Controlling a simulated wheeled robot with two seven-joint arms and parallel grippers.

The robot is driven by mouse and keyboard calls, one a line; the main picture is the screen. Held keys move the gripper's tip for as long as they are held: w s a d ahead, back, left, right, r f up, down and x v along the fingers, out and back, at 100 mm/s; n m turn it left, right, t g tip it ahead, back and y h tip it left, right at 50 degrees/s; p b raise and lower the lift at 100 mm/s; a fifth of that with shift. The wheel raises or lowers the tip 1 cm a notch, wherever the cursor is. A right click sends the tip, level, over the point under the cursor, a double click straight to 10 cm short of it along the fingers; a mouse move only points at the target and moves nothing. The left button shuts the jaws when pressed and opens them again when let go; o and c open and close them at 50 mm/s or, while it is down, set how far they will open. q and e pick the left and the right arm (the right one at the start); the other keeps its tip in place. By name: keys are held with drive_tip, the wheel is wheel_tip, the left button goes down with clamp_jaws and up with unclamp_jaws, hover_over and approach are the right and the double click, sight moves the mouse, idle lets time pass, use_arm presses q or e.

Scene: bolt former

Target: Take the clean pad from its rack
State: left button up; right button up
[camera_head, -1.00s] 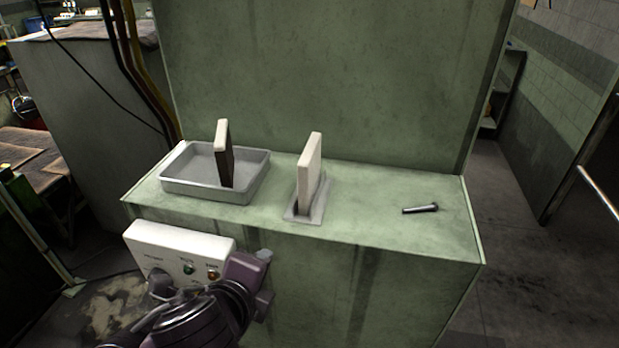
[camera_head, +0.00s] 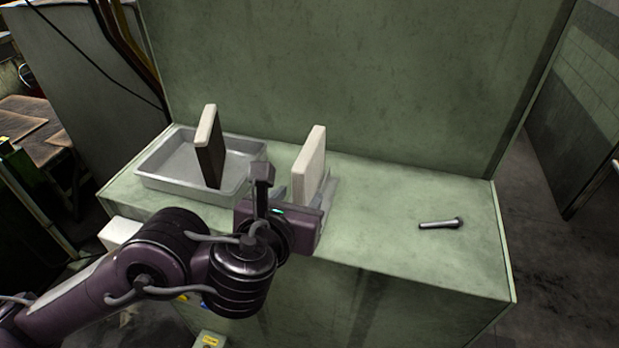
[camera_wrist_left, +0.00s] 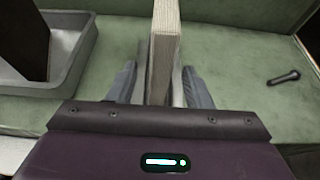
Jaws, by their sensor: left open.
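The clean pad (camera_head: 309,166) is a pale upright slab standing in a small grey rack (camera_head: 329,190) on the green ledge. In the left wrist view the pad (camera_wrist_left: 165,50) rises upright between my open fingers. My left gripper (camera_head: 297,190) is at the front of the pad, low by the rack. The left wrist view shows its fingers (camera_wrist_left: 157,85) on either side of the pad, with a gap at each side. The gripper body hides part of the rack in the head view. My right gripper is not in view.
A grey tray (camera_head: 238,187) at the left holds another pad (camera_head: 211,150), dark on its face with a pale edge. A bolt (camera_head: 440,224) lies on the ledge at the right. A tall green panel (camera_head: 340,70) stands behind. The ledge between rack and bolt is clear.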

use_arm(q)
drive_tip(key=b+x, duration=0.1)
drive_tip(key=x, duration=0.3)
drive_tip(key=shift+w+d, duration=0.2)
drive_tip(key=shift+w, duration=0.3)
drive_tip(key=shift+s, duration=0.15)
drive_tip(key=shift+c, duration=0.7)
drive_tip(key=c, duration=0.5)
drive_tip(key=shift+c, duration=1.1)
clamp_jaws()
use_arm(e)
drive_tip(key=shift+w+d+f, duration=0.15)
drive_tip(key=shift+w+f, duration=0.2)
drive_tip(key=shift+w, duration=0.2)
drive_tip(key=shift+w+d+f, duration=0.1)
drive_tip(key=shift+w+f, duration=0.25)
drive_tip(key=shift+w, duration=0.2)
